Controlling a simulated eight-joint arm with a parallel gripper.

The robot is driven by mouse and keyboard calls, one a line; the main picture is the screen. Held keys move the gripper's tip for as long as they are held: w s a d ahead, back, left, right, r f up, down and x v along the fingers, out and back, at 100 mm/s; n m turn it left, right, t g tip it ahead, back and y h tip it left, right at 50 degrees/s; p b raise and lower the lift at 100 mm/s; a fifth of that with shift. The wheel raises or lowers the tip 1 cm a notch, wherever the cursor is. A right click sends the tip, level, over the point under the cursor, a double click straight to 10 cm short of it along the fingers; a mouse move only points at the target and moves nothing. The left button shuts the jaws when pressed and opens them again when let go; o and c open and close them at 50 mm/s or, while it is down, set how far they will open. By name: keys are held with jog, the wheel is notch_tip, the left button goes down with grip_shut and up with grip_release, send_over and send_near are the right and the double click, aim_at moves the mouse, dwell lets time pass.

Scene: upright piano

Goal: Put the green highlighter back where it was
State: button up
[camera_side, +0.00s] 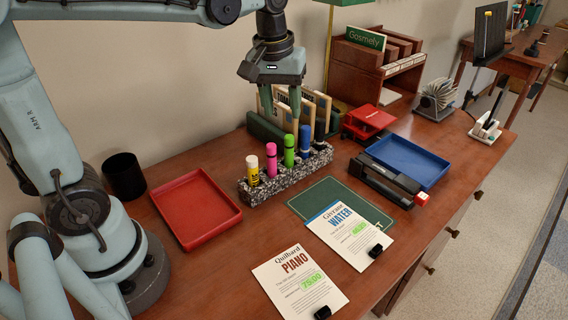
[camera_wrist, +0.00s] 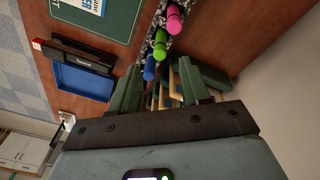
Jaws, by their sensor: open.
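The green highlighter (camera_side: 289,151) stands upright in a speckled holder (camera_side: 262,193), between the pink highlighter (camera_side: 271,160) and the blue highlighter (camera_side: 305,140). A yellow highlighter (camera_side: 253,169) stands at the holder's left end. My gripper (camera_side: 273,82) is open and empty, pointing down, above and behind the holder, over the upright card rack. In the wrist view, the green highlighter (camera_wrist: 160,46) shows ahead of my gripper's fingers (camera_wrist: 158,78), apart from them. Its lower end is hidden in the holder.
A red tray (camera_side: 197,208) lies left of the holder and a blue tray (camera_side: 406,161) right, beside a black stapler-like item (camera_side: 387,182). Two sheets (camera_side: 299,272) with green marks lie in front, partly by a green mat (camera_side: 318,197). The card rack (camera_side: 262,127) stands behind.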

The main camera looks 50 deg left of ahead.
jog(key=s+d+f+m+t, duration=0.1)
jog(key=s+f+m+t, duration=0.3)
jog(key=s+m, duration=0.3)
jog(key=shift+s+d+t, duration=0.2)
jog(key=shift+s+t, duration=0.5)
jog(key=shift+t, duration=0.1)
